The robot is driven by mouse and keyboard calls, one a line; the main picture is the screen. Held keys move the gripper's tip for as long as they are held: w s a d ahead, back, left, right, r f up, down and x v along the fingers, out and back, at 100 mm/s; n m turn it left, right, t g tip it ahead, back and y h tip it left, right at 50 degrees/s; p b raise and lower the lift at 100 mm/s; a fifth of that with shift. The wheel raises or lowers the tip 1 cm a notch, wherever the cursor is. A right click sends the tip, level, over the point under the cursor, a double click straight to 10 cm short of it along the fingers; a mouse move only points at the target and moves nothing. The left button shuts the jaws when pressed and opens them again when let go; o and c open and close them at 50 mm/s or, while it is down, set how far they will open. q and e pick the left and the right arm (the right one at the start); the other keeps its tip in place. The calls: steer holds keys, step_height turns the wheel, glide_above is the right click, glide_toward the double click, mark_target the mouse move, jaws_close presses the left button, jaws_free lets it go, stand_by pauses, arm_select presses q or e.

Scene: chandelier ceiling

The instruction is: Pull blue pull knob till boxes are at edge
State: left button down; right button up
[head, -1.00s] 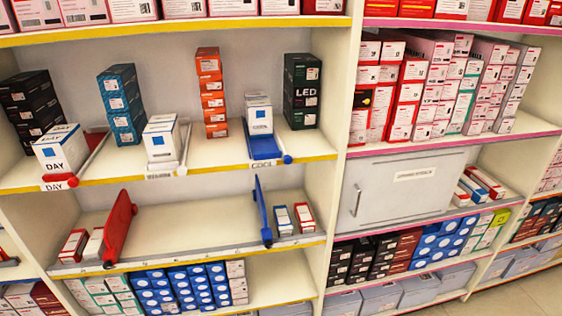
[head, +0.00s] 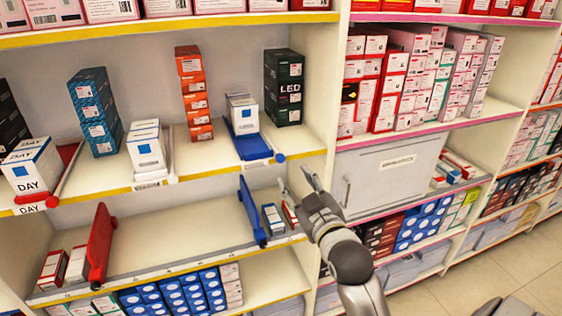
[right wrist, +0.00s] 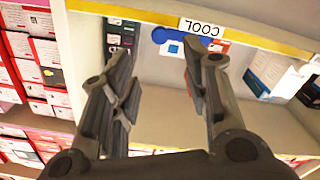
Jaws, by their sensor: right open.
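A blue pull tray (head: 248,146) lies on the upper shelf with a round blue knob (head: 280,157) at its front right, by the shelf's yellow edge. White boxes (head: 242,113) stand on the tray, set back from the edge. My right gripper (head: 294,178) is open and empty, just below and in front of the knob. In the right wrist view, the picture is upside down; the blue knob (right wrist: 160,35) shows between the open fingers, near the COOL label (right wrist: 201,27). The fingers do not appear to touch the knob. My left gripper is not in view.
A dark LED box stack (head: 284,88) stands right of the tray, an orange stack (head: 194,95) to its left. Below, a blue upright divider (head: 251,212) and small boxes (head: 273,220) sit near my gripper. A shelf upright (head: 333,110) is close on the right.

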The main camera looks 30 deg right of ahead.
mark_target(281, 159)
steer(key=p+x, duration=0.2)
steer(key=x, duration=0.6)
steer(key=shift+w, duration=0.3)
steer(key=shift+w+d+f+p, duration=0.1)
steer(key=shift+w+d+p, duration=0.15)
steer(key=shift+w, duration=0.4)
steer(key=shift+a, duration=0.1)
jaws_close()
